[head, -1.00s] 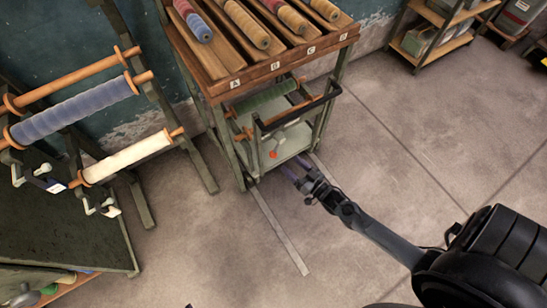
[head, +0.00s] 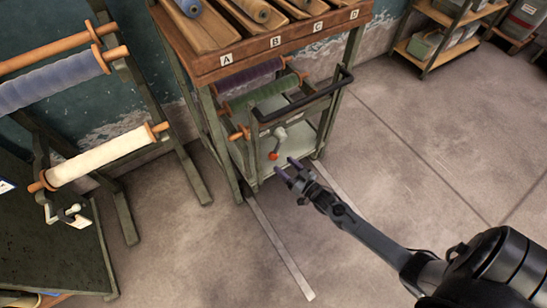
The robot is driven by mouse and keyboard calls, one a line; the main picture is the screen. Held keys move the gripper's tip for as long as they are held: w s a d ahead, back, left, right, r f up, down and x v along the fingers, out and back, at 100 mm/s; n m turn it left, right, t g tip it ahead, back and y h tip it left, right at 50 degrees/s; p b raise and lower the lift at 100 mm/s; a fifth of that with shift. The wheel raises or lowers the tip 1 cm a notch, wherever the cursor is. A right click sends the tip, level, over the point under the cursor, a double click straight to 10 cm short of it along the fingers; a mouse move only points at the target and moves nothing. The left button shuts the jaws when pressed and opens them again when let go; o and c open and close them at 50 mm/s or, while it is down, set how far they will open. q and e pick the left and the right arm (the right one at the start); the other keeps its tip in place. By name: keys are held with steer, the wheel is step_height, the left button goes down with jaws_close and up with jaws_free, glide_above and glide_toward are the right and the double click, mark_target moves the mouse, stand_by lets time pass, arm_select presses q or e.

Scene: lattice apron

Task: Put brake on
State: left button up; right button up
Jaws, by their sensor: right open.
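A grey lever (head: 280,137) with a red knob (head: 273,155) hangs in the lower front of the wooden-topped rack (head: 215,71); it looks like the brake. The knob is at the lever's lower end. My right gripper (head: 286,167) comes in from the lower right. My left gripper is not in view.
A black push handle (head: 306,98) juts from the rack above the lever. Purple and green rolls (head: 263,95) lie behind it. A stand with blue and cream rolls (head: 108,156) is at left. A metal floor strip (head: 280,247) runs forward; the floor at right is clear.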

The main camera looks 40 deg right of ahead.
mark_target(276, 158)
steer(key=w+b, duration=0.2)
steer(key=w, duration=0.3)
steer(key=shift+w+a+f, duration=0.1)
steer(key=shift+w+a, duration=0.05)
steer(key=shift+w, duration=0.1)
steer(key=shift+w+b, duration=0.4)
steer(key=shift+w, duration=0.4)
steer(key=shift+c, duration=0.3)
jaws_close()
